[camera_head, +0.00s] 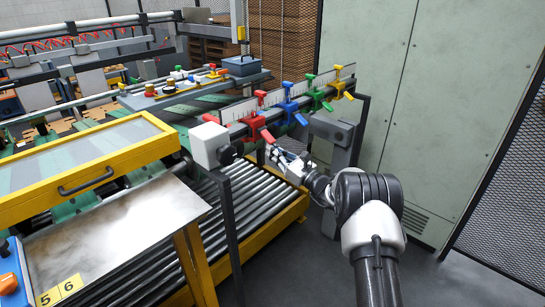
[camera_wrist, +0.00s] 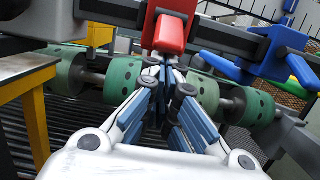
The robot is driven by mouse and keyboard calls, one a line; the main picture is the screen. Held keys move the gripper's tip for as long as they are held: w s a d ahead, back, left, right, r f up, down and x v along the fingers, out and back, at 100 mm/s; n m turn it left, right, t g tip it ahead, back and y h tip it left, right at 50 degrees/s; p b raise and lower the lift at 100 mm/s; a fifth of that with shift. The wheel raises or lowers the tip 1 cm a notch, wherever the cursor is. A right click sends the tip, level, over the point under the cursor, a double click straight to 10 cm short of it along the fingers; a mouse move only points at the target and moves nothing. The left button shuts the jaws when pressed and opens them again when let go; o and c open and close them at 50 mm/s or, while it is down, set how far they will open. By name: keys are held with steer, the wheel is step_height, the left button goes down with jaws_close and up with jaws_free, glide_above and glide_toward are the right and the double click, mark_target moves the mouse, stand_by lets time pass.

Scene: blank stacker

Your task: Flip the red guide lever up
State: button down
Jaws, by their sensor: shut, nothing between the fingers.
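The red guide lever (camera_head: 254,125) sits on the grey guide bar, first in a row of coloured levers. My gripper (camera_head: 271,152) is below and to the right of the lever in the head view. In the wrist view, my gripper (camera_wrist: 163,68) is shut and empty, its fingertips close under the red block. I cannot tell whether they touch it.
Blue (camera_head: 289,106), green (camera_head: 316,94) and yellow (camera_head: 339,83) levers follow along the bar. A white box with a black knob (camera_head: 210,146) stands left of the red lever. A roller conveyor (camera_head: 225,205) lies below. A tall green cabinet (camera_head: 420,100) stands at the right.

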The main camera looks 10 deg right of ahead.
mark_target(274, 142)
steer(key=shift+s+d+r, duration=0.1)
stand_by(0.3)
steer(key=shift+s+d+r+g+p, duration=0.1)
steer(key=shift+s+r+g+p, duration=0.1)
steer(key=shift+g+p, duration=0.35)
steer(key=shift+r+h+p, duration=0.15)
steer(key=shift+h+p, duration=0.15)
steer(key=shift+p, duration=0.15)
steer(key=r+g+h+p, duration=0.1)
steer(key=p, duration=0.2)
steer(key=s+r+g+p, duration=0.1)
steer(key=p, duration=0.2)
steer(key=d+r+g+h+p, duration=0.1)
steer(key=p, duration=0.2)
steer(key=shift+s+r+h, duration=0.15)
steer(key=shift+r+h, duration=0.05)
steer(key=shift+h, duration=0.1)
steer(key=r+g+p, duration=0.1)
steer(key=p, duration=0.3)
steer(key=r+g+h+p, duration=0.1)
steer(key=p, duration=0.2)
steer(key=shift+s+d+g+p, duration=0.15)
steer(key=shift+s+g+p, duration=0.1)
steer(key=shift+p, duration=0.1)
steer(key=g+h+p, duration=0.1)
steer(key=p, duration=0.3)
steer(key=r+g+h+p, duration=0.1)
steer(key=p, duration=0.3)
steer(key=shift+r+g, duration=0.3)
